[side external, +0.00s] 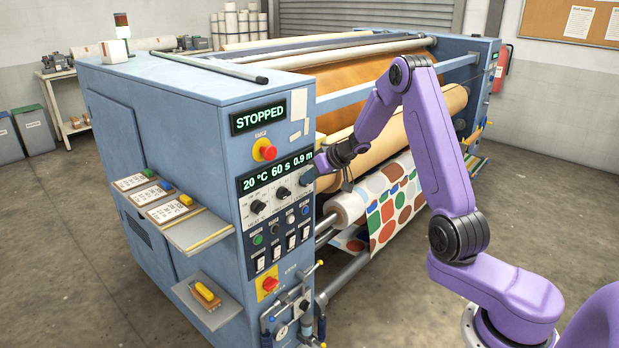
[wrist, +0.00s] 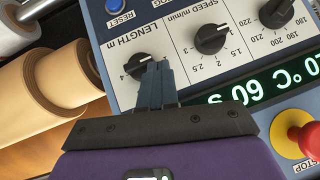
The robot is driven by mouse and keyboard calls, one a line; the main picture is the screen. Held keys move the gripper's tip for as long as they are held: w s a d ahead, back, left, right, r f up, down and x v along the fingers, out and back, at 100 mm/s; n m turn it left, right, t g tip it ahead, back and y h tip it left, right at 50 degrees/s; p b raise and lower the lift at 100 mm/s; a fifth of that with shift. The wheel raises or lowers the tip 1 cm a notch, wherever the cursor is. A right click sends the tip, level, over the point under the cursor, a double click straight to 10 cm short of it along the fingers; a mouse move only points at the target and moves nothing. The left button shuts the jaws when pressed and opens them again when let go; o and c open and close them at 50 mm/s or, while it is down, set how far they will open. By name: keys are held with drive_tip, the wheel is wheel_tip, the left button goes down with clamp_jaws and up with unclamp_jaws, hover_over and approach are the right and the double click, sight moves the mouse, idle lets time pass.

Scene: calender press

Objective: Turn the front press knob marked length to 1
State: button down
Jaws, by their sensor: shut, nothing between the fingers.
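The length knob (wrist: 137,66) is a black dial on the white panel strip, upside down in the wrist view under the words "LENGTH m". A 4 shows beside it; the rest of its scale is hidden behind my fingers. My gripper (wrist: 160,66) is shut and empty, with its fingertips right at the knob's edge, overlapping it in view. I cannot tell whether they touch it. In the side view my gripper (side external: 315,172) is at the right end of the knob row, largely hiding the length knob. The display (side external: 278,170) reads 20 °C, 60 s, 0.9 m.
The speed knob (wrist: 211,39) and temperature knob (wrist: 275,13) share the strip. A blue reset button (wrist: 114,6) and a red emergency button (wrist: 308,138) are nearby. The paper roll (side external: 346,208) and rollers lie close to the panel's right edge. The status sign (side external: 258,117) reads STOPPED.

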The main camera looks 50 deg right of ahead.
drive_tip(key=shift+r, duration=1.45)
drive_tip(key=s+r, duration=0.7)
drive_tip(key=r, duration=0.3)
drive_tip(key=s+a+f+n+g+y, duration=0.25)
drive_tip(key=s+a, duration=0.35)
drive_tip(key=a, duration=0.5)
drive_tip(key=s+a+f+n+g+y, duration=0.1)
drive_tip(key=s+a+n+g, duration=0.4)
drive_tip(key=a, duration=0.6)
drive_tip(key=s+f+n+h, duration=0.1)
drive_tip(key=s+n+h, duration=0.1)
drive_tip(key=s, duration=1)
drive_tip(key=s+d+f+n+g+h, duration=0.1)
drive_tip(key=s+n+h, duration=0.2)
drive_tip(key=s, duration=1)
drive_tip(key=shift+f+n, duration=0.25)
drive_tip(key=shift+n, duration=0.4)
